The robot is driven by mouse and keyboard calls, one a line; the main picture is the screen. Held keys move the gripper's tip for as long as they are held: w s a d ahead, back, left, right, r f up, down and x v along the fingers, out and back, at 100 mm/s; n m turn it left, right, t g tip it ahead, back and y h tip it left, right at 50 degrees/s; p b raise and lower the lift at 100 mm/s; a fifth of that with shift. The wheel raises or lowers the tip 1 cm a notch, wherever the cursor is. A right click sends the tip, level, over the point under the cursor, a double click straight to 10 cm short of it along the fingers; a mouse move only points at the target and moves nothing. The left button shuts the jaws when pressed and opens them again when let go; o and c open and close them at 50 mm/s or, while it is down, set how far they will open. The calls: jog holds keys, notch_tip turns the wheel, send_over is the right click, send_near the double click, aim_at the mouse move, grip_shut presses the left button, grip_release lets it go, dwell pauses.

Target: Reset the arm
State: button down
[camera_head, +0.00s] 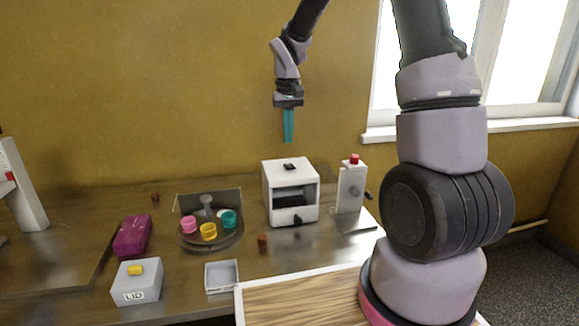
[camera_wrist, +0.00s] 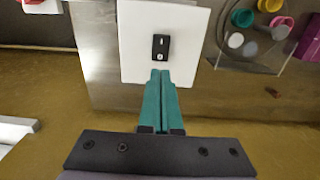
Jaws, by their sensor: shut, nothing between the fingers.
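My gripper (camera_head: 288,138) hangs high above the back of the counter, pointing down. Its teal fingers are shut and hold nothing. In the wrist view the shut fingertips (camera_wrist: 160,72) appear just below the black switch on top of the white box. In the head view the white box machine (camera_head: 291,193) stands below my gripper, well apart from it. Its front has a dark opening.
A round tray (camera_head: 211,241) with pink, yellow and teal pieces stands left of the machine. A magenta block (camera_head: 132,236), a grey box marked LID (camera_head: 137,283) and an open white tray (camera_head: 222,277) lie nearby. A white post with a red knob (camera_head: 351,186) stands right.

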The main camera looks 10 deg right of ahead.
jog(key=shift+r, duration=0.15)
jog(key=s+d+r+m+t, duration=0.2)
jog(key=s+d+r+t, duration=0.15)
jog(key=s+r, duration=0.7)
jog(key=s+d+r+m+t+y, duration=0.1)
jog(key=s+r+t, duration=0.1)
jog(key=s+r, duration=0.2)
jog(key=s+d+r+m+t+y, duration=0.1)
jog(key=s+r, duration=0.3)
jog(key=s, duration=0.5)
jog(key=shift+s+d+t, duration=0.15)
jog(key=shift+s+t, duration=0.2)
